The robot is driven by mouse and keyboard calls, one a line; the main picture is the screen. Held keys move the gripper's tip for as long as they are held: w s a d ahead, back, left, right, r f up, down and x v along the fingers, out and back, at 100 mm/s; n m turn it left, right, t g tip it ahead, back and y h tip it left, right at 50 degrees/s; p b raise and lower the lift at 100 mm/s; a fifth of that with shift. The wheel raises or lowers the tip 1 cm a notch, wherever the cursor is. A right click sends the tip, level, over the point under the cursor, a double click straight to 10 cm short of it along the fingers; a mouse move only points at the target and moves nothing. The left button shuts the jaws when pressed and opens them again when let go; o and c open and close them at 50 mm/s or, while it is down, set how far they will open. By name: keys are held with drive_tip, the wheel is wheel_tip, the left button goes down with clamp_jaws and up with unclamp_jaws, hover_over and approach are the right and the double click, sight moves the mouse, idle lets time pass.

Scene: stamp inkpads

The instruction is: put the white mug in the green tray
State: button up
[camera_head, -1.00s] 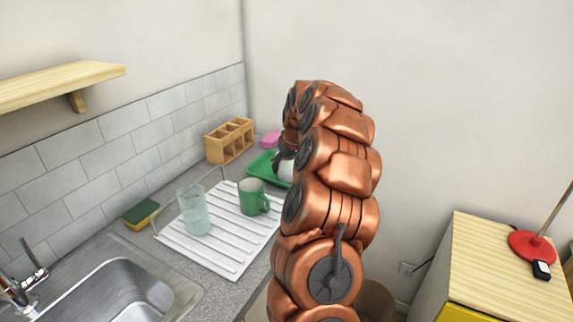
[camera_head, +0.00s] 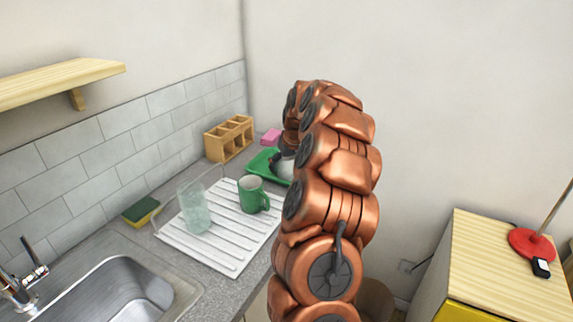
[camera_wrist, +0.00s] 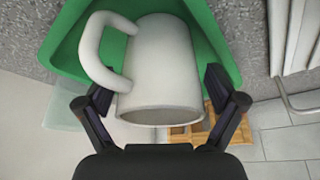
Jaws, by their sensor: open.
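The white mug (camera_head: 285,169) shows in the head view over the green tray (camera_head: 260,160), partly hidden behind my arm. In the wrist view the white mug (camera_wrist: 165,65) lies between my fingers, with its handle to the upper left and its rim towards the camera. The green tray (camera_wrist: 65,45) surrounds it there. My gripper (camera_wrist: 158,88) is open, one finger on each side of the mug, with a gap visible at least on the right. I cannot tell whether the left finger touches the mug. In the head view my gripper is mostly hidden by my arm.
A white drying rack (camera_head: 205,248) holds a green mug (camera_head: 253,195) and a clear glass (camera_head: 194,208) left of the tray. A wooden organizer (camera_head: 228,138) and a pink block (camera_head: 270,137) stand behind. A sponge (camera_head: 141,211) lies near the sink (camera_head: 118,290).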

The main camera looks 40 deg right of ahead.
drive_tip(key=b+v, duration=0.2)
drive_tip(key=v, duration=1)
drive_tip(key=s+a+f+n+g+y, duration=0.1)
drive_tip(key=s+a+n, duration=0.15)
drive_tip(key=a, duration=1.25)
drive_tip(key=s+a+n+g+y, duration=0.1)
drive_tip(key=s+a, duration=0.3)
drive_tip(key=a, duration=1.1)
drive_tip(key=s+a+f+g, duration=0.1)
drive_tip(key=s+a+f, duration=0.2)
drive_tip(key=s, duration=0.5)
drive_tip(key=s+a+f+g, duration=0.1)
drive_tip(key=s+a+f, duration=0.2)
drive_tip(key=s, duration=0.6)
drive_tip(key=s+a+f+g, duration=0.2)
drive_tip(key=s+a, duration=0.3)
drive_tip(key=s, duration=0.3)
drive_tip(key=shift+s+f+h, duration=0.3)
drive_tip(key=shift+s+f, duration=0.05)
drive_tip(key=shift+f, duration=0.4)
drive_tip(key=shift+r, duration=0.1)
